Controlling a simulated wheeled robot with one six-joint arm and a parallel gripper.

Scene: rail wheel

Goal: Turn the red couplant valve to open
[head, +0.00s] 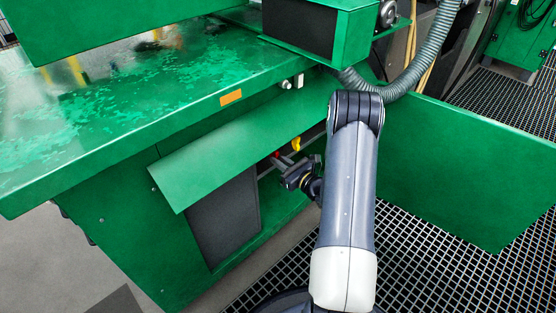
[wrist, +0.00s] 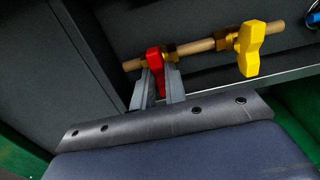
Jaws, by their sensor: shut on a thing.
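The red valve handle (wrist: 155,60) sits on a brass pipe (wrist: 200,46) inside the green cabinet. My gripper (wrist: 160,88) has its two grey fingers on either side of the red handle and is shut on it. The fingers hide part of the handle's lower end. In the head view my gripper (head: 285,167) reaches in under the green flap, and a small bit of the red handle (head: 276,154) shows beyond it. A yellow valve handle (wrist: 249,48) is on the same pipe to the right, apart from my fingers. It also shows in the head view (head: 295,144).
A sloping green flap (head: 235,150) hangs just above and left of my gripper. An open green door panel (head: 465,170) stands to the right. A grey ribbed hose (head: 425,65) hangs above my arm. A blue fitting (wrist: 313,18) shows at the pipe's far right.

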